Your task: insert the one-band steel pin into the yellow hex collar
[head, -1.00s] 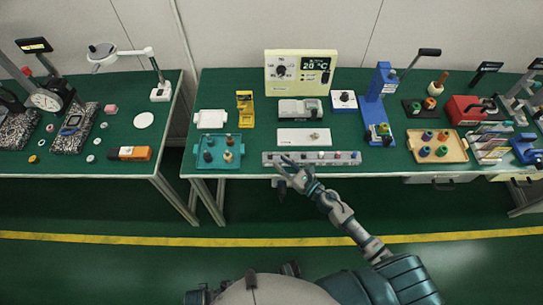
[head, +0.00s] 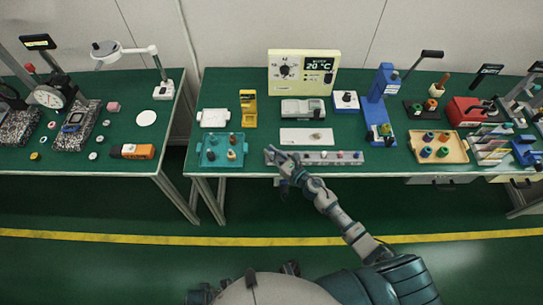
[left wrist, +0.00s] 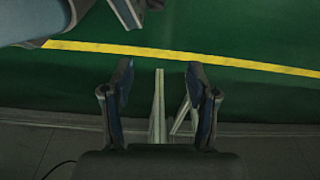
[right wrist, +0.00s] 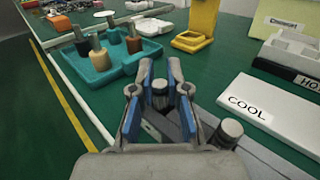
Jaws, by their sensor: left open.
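My right gripper (right wrist: 160,78) is at the left end of the grey pin rack (head: 312,158). Its fingers are drawn in around an upright steel pin (right wrist: 160,97), which appears to be between them. Its bands are too small to count. A second steel pin (right wrist: 229,131) stands just right of the gripper in the right wrist view. I cannot make out a yellow hex collar for certain; a yellow stand (right wrist: 196,22) with a square-edged opening in its base is behind the rack. My left gripper (left wrist: 162,75) is open and empty, over the floor.
A teal tray (head: 207,163) with several pegs lies left of the rack. Behind the rack is a white COOL plate (right wrist: 259,108). A wooden tray (head: 455,158) with coloured collars and a blue press (head: 377,100) stand to the right. The floor in front is clear.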

